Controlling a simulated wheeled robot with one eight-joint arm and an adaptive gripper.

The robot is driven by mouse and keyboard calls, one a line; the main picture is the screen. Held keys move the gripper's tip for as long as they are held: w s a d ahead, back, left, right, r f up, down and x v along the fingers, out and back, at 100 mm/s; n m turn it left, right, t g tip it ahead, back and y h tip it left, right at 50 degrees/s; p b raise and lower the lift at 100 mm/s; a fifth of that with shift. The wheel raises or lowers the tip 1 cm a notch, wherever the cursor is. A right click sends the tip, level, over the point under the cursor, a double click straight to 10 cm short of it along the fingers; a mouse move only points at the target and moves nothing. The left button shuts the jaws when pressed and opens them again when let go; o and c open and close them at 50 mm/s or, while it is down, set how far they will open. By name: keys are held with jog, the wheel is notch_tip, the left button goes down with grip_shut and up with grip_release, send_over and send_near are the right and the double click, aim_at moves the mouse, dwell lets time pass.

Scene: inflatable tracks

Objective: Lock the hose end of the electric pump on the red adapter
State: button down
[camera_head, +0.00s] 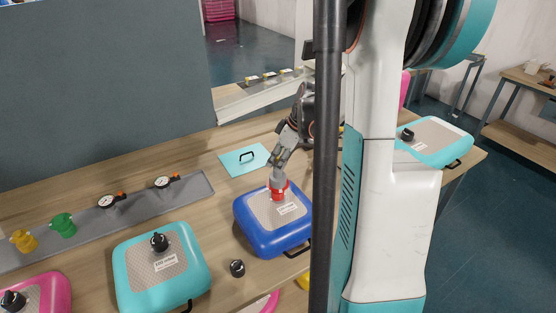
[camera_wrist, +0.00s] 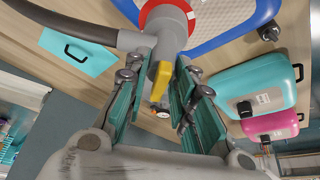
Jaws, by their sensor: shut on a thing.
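The red adapter (camera_head: 279,188) sits on top of the blue inflatable track (camera_head: 270,239). In the wrist view its red ring (camera_wrist: 184,6) surrounds the bottom of the grey hose end (camera_wrist: 168,32). The hose end stands on the adapter; I cannot tell whether it is locked. It carries a yellow lever (camera_wrist: 161,78), and a dark hose (camera_wrist: 75,24) runs from it to the left. My gripper (camera_head: 281,166) is above the adapter, shut on the hose end. Its teal finger pads show on both sides in the wrist view. The contact itself is partly hidden.
Green (camera_head: 63,225) and yellow (camera_head: 23,240) adapters and two gauges (camera_head: 108,202) lie on a grey tray (camera_head: 140,213). A teal track (camera_head: 190,255) and a loose black cap (camera_head: 237,268) are near the blue track. A teal plate (camera_head: 232,166) lies behind it.

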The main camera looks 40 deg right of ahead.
jog(key=n+y, duration=0.1)
jog(key=n, duration=0.2)
jog(key=shift+f+n+g+b, duration=0.1)
jog(key=shift+n+g+b, duration=0.2)
jog(key=shift+g+b, duration=0.1)
jog(key=shift+n+y, duration=0.3)
jog(key=shift+n, duration=0.2)
jog(key=c, duration=1.3)
grip_release()
jog(key=v, duration=1.2)
jog(key=shift+w+a, duration=0.1)
jog(key=shift+w, duration=0.05)
